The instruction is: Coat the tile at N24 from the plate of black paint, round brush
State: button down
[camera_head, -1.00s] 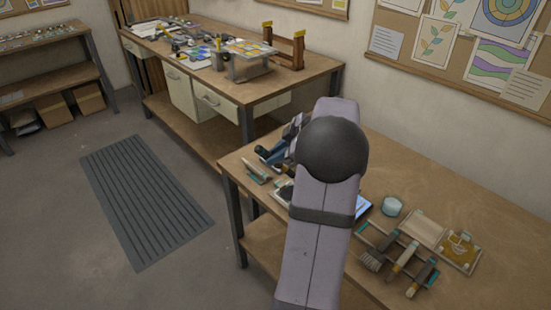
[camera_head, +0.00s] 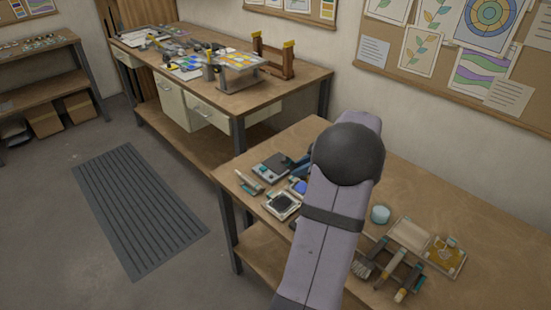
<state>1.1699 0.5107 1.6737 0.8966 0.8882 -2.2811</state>
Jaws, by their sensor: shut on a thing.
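A pale square plate of black paint (camera_head: 283,205) lies near the left front edge of the near bench, left of my arm. My arm crosses the middle of the view and hides what is behind it. My gripper's fingertips are hidden, and so is anything between them. Tile N24 is too small to pick out. Several brushes lie on a rack (camera_head: 388,266) at the right of my arm. I cannot tell which is round.
A plate of blue paint (camera_head: 298,187) lies partly behind my arm. A grey device (camera_head: 269,167) lies near the black paint. A pale blue jar (camera_head: 380,214), a beige tray (camera_head: 409,234) and an amber-stained tray (camera_head: 446,255) stand at right. The near bench's back right is clear.

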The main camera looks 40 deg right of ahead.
jog(key=s+d+n+y+p, duration=0.1)
jog(key=s+d+p, duration=0.3)
jog(key=s, duration=0.5)
jog(key=shift+s+d+r+n+y, duration=0.3)
jog(key=shift+r+n, duration=0.05)
jog(key=shift+n, duration=0.35)
jog(key=shift+f, duration=2.5)
jog(key=shift+f+b, duration=0.1)
jog(key=shift+b, duration=0.6)
jog(key=shift+b, duration=0.85)
jog(key=shift+f+b, duration=0.35)
jog(key=shift+b, duration=1)
